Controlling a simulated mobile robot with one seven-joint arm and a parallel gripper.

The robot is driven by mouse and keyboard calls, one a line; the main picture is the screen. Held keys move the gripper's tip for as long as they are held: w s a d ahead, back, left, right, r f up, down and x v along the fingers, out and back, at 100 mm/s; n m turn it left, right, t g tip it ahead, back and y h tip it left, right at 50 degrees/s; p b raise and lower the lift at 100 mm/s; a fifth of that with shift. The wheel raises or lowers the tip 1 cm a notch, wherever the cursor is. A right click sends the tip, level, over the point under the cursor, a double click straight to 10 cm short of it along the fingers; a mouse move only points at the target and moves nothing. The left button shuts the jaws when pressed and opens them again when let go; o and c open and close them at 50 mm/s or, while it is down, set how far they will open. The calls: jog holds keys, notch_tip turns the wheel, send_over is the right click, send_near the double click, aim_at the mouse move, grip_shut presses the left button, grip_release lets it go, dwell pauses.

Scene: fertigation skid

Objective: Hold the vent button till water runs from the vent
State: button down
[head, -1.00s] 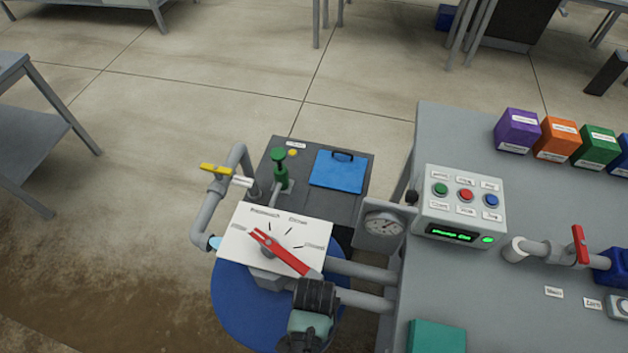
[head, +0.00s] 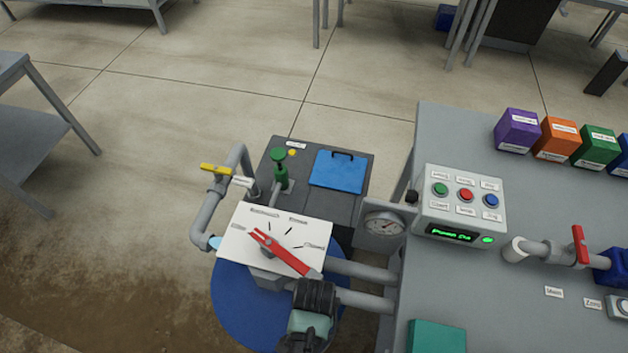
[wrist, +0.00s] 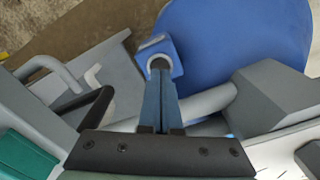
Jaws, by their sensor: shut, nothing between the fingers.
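In the wrist view my gripper (wrist: 160,72) is shut, with its fingers together and nothing between them. The fingertips are at a small blue block (wrist: 174,46) with a pale ring and a dark round centre, which looks like the vent button. The fingertips cover part of it, and I cannot tell how far it is pressed. In the head view the button and fingertips are hidden behind my dark and teal wrist (head: 315,294), over the blue tank (head: 236,308). I cannot make out the vent's outlet or running water.
A white dial plate (head: 235,250) with a red lever (head: 285,252) stands close behind my wrist. Grey pipes (head: 365,271) run right to the bench (head: 520,310). A gauge (head: 384,225) and a button panel (head: 462,203) stand there. A yellow-handled valve (head: 215,169) is on the left pipe.

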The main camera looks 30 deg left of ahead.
jog(key=shift+f+b, duration=0.6)
jog(key=shift+f, duration=0.35)
dwell(0.3)
dwell(4.6)
notch_tip(320, 180, up, 7)
jog(key=p, duration=0.7)
jog(key=shift+p, duration=0.3)
